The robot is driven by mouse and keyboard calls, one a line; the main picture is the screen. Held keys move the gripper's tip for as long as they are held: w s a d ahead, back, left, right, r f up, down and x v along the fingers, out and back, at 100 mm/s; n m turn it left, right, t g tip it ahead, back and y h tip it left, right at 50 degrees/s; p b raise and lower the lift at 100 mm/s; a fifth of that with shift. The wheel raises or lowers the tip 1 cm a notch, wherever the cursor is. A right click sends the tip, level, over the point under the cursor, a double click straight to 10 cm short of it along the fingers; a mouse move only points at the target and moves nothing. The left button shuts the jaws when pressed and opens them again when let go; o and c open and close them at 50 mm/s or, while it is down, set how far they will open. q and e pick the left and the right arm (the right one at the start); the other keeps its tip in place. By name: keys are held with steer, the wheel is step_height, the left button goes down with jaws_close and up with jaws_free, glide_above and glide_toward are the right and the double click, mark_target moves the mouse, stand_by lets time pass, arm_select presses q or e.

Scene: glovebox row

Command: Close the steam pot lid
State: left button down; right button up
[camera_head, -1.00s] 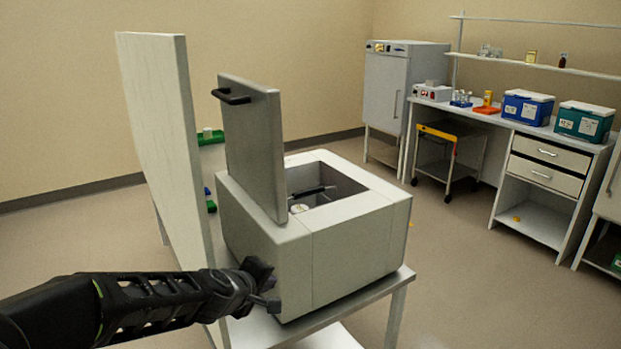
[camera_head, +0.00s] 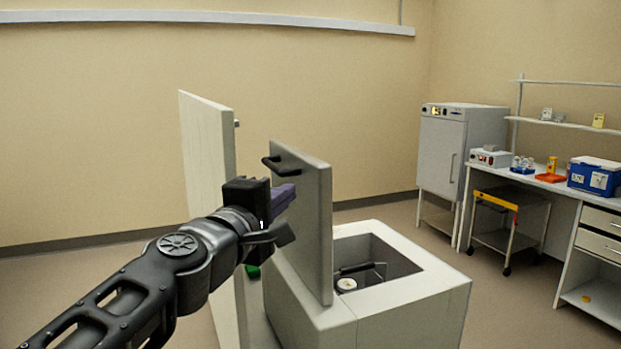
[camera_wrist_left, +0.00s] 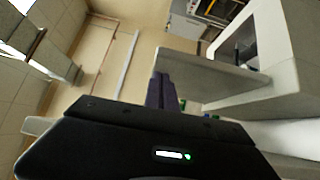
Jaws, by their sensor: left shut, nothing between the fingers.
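The steam pot (camera_head: 410,302) is a light grey box with a dark square opening on top, standing at the lower middle of the head view. Its grey lid (camera_head: 305,215) stands upright and open along the left side of the opening, with a dark handle (camera_head: 284,167) near its top. My left gripper (camera_head: 284,194) is shut and empty, on the left of the lid just below the handle. I cannot tell whether it touches the lid. In the left wrist view the shut fingers (camera_wrist_left: 160,90) show beside the lid (camera_wrist_left: 210,75). My right gripper is not in view.
A tall pale panel (camera_head: 207,150) stands left of the lid, leaving a narrow gap for my arm. A grey cabinet (camera_head: 455,150), a yellow-topped cart (camera_head: 500,225) and a bench with a blue box (camera_head: 590,178) stand at the back right.

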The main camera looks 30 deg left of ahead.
mark_target(316, 173)
arm_select(q)
steer(key=w, duration=0.3)
steer(key=w+a, duration=0.1)
steer(key=w, duration=0.2)
steer(key=w+b, duration=0.1)
steer(key=w, duration=0.3)
steer(key=shift+w+a, duration=0.1)
steer(key=shift+a, duration=0.3)
